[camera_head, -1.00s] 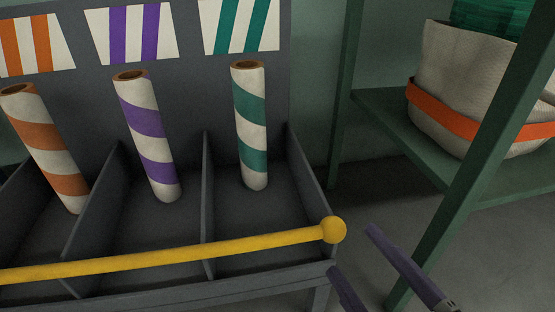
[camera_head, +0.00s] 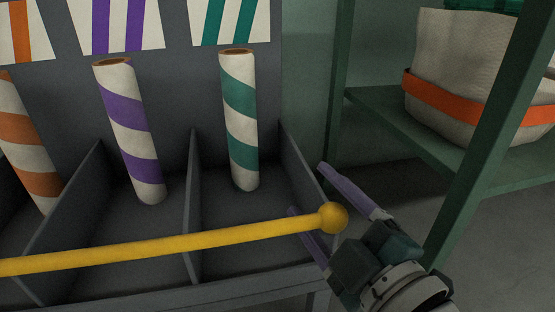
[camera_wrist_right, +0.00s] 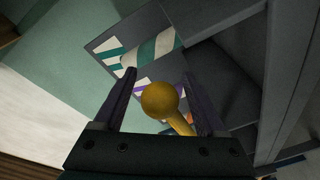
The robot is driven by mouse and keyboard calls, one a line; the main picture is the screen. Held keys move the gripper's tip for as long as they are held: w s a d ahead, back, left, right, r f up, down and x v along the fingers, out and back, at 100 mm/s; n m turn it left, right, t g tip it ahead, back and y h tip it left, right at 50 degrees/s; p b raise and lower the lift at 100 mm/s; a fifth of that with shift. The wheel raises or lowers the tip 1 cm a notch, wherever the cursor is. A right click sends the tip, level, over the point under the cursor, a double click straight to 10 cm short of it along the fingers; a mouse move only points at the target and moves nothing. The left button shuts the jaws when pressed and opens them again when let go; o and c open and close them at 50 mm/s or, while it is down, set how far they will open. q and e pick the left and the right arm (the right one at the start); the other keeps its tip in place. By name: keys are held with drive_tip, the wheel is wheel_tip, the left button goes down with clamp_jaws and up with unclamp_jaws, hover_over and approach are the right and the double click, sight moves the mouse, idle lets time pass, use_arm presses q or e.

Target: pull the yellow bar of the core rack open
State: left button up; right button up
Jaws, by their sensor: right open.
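The yellow bar (camera_head: 170,245) runs across the front of the grey core rack (camera_head: 245,282) and ends in a round knob (camera_head: 334,217) at the right. My right gripper (camera_head: 306,190) is open at this end, with one finger on each side of the knob in the head view. In the right wrist view the knob (camera_wrist_right: 159,100) lies between the two open fingers (camera_wrist_right: 162,88), with the bar running away behind it. Contact cannot be told. My left gripper is not in view.
Orange-striped (camera_head: 25,150), purple-striped (camera_head: 133,130) and green-striped (camera_head: 240,120) tubes stand in the rack's compartments behind the bar. A green shelf (camera_head: 400,125) with a cloth bag (camera_head: 455,65) stands at the right, its post (camera_head: 490,150) close to my right arm.

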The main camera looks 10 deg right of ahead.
clamp_jaws()
idle(0.5)
idle(0.8)
